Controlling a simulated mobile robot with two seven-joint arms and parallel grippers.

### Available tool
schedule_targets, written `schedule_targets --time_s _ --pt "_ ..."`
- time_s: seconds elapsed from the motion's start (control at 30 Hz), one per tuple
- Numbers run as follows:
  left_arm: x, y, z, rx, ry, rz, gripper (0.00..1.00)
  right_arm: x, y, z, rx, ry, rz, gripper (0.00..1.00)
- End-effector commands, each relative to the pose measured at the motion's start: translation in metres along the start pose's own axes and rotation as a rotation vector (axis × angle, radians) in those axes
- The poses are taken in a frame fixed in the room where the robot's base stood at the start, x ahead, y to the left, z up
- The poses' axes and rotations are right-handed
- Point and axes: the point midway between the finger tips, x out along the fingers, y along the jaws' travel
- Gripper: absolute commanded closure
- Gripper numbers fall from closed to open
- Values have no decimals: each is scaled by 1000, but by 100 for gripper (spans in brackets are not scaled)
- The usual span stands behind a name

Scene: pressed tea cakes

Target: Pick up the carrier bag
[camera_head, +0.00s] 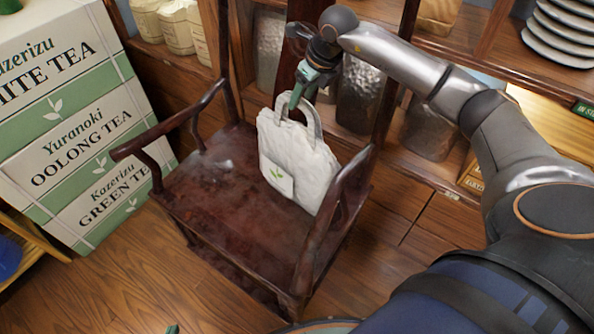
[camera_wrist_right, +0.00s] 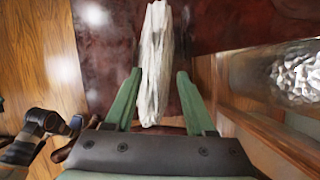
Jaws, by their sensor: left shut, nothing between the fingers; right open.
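The white carrier bag (camera_head: 298,160) with a green leaf print stands upright on the seat of a dark wooden chair (camera_head: 215,190), its handle loops up. My right gripper (camera_head: 296,104) is at the handles. In the right wrist view, its green fingers (camera_wrist_right: 160,85) are open, one on each side of the bag's narrow pale top (camera_wrist_right: 154,60). I cannot tell whether they touch it. Of my left gripper (camera_head: 172,329), only a small green tip shows at the bottom edge of the head view; it is shut and empty, away from the bag.
The chair's armrests (camera_head: 165,130) flank the seat. Large tea boxes (camera_head: 75,130) are stacked at the left. Shelves with metallic canisters (camera_head: 358,95) and stacked plates (camera_head: 560,30) stand close behind and right. The wooden floor (camera_head: 130,285) in front is clear.

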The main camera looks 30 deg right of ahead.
Motion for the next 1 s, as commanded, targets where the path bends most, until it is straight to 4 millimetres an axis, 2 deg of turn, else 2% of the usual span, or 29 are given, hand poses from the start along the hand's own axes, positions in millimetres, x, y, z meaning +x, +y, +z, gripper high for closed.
schedule_targets --time_s 0.33,0.47,0.67,1.0 --pt "-1 1 8 -3 -11 0 100 46 9 1 1 2 3 45" --pt "-1 0 8 -3 -12 -1 100 53 8 1 0 1 2 45" --pt "-1 -1 8 -3 -11 -2 100 53 8 1 0 0 2 45" --pt "-1 -1 6 -3 -8 -3 100 52 8 1 0 0 2 83"
